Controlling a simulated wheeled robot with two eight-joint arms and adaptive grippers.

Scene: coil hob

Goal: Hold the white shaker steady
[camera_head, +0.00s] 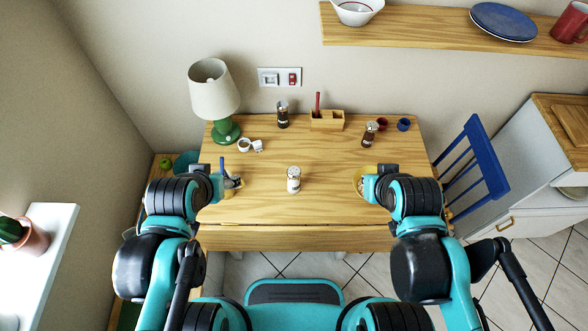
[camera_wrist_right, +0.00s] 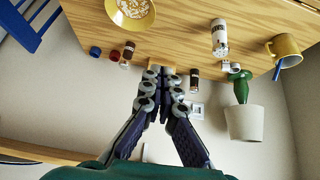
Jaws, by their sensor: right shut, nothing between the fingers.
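The white shaker (camera_head: 293,182) stands upright near the middle of the wooden table, with a pale metallic top. It also shows in the right wrist view (camera_wrist_right: 219,40), where the scene looks upside down. My left gripper (camera_head: 237,182) is to the left of the shaker, close to the yellow mug (camera_head: 230,190), and apart from the shaker. Its fingers are small and dark here, so their opening is unclear. My right gripper (camera_wrist_right: 161,73) is shut with nothing between its fingertips. In the head view it is right of the shaker, by the yellow bowl, partly hidden by my arm.
The yellow bowl (camera_wrist_right: 130,12) holds pale pieces. A green lamp (camera_head: 226,130), two dark shakers (camera_head: 282,114) (camera_head: 369,134), a wooden holder (camera_head: 327,120) and small cups (camera_head: 403,124) stand toward the back. A blue chair (camera_head: 478,165) is at the right. The table around the white shaker is clear.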

